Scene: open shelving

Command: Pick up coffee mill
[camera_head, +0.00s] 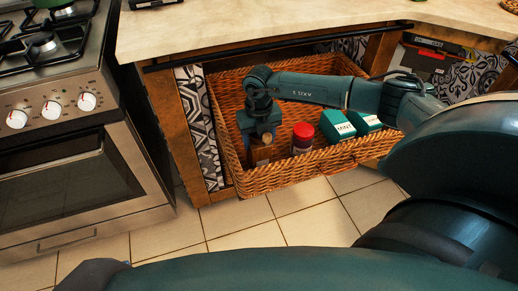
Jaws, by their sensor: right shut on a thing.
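The coffee mill (261,154) is a small brown wooden thing in the front left part of a wicker basket. My right gripper (260,139) points down into the basket from above and is shut on the mill's top. The gripper hides the upper part of the mill. The mill's lower part shows just inside the basket's front wall. I cannot tell whether it touches the basket floor. My left gripper is not in view.
The wicker basket (290,182) sits under the countertop (260,30). A red-capped jar (302,138) stands right of the mill, with green boxes (336,126) beyond it. A stove (75,150) stands on the left. Tiled floor (310,225) lies in front.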

